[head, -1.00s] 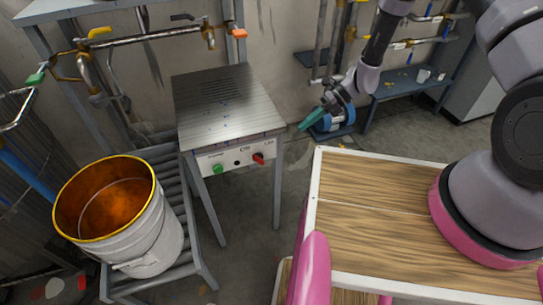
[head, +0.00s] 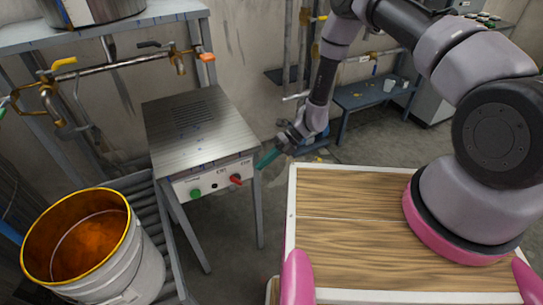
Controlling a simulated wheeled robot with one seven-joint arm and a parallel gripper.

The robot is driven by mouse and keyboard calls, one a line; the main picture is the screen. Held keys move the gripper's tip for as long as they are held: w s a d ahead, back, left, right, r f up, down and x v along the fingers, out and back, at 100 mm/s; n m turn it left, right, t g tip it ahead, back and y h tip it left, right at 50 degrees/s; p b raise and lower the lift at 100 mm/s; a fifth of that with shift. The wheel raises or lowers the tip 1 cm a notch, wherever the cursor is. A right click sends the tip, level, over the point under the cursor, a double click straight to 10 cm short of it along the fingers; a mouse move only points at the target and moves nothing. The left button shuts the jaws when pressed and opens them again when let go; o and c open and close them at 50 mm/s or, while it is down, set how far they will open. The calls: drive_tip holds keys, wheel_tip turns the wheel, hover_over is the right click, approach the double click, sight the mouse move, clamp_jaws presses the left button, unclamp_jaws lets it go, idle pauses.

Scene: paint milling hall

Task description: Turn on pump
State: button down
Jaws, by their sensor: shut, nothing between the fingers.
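The pump control box (head: 200,130) is a metal cabinet on legs, left of centre in the head view. Its white front panel (head: 216,178) carries a green knob or button (head: 195,193) on the left, a small black one (head: 214,186) in the middle and a red switch (head: 236,180) on the right. I cannot tell whether the fingertips touch the box.
A white bucket with a yellow rim (head: 124,240) and orange contents stands on a roller conveyor (head: 170,225) at the left. Pipes with valves (head: 120,65) run behind the box. A blue-grey bench (head: 375,95) stands at the back right. My wooden-topped base is in front.

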sight(240, 185)
drive_tip(key=x, duration=0.7)
drive_tip(key=shift+f+g+y, duration=0.35)
drive_tip(key=shift+g+y, duration=0.05)
drive_tip(key=shift+y, duration=0.3)
drive_tip(key=shift+d+f+g+y, duration=0.1)
drive_tip(key=shift+f+g+y, duration=0.25)
drive_tip(key=shift+y, duration=0.25)
drive_tip(key=shift+f+g+y, duration=0.25)
drive_tip(key=shift+g+y, duration=0.2)
drive_tip(key=shift+y, duration=0.15)
drive_tip(key=shift+s+a+f, duration=0.3)
drive_tip(key=shift+a+f, duration=0.15)
drive_tip(key=shift+f, duration=0.15)
drive_tip(key=shift+s+a+f, duration=0.3)
drive_tip(key=shift+a+f, duration=0.2)
drive_tip(key=shift+f, duration=0.15)
idle(0.6)
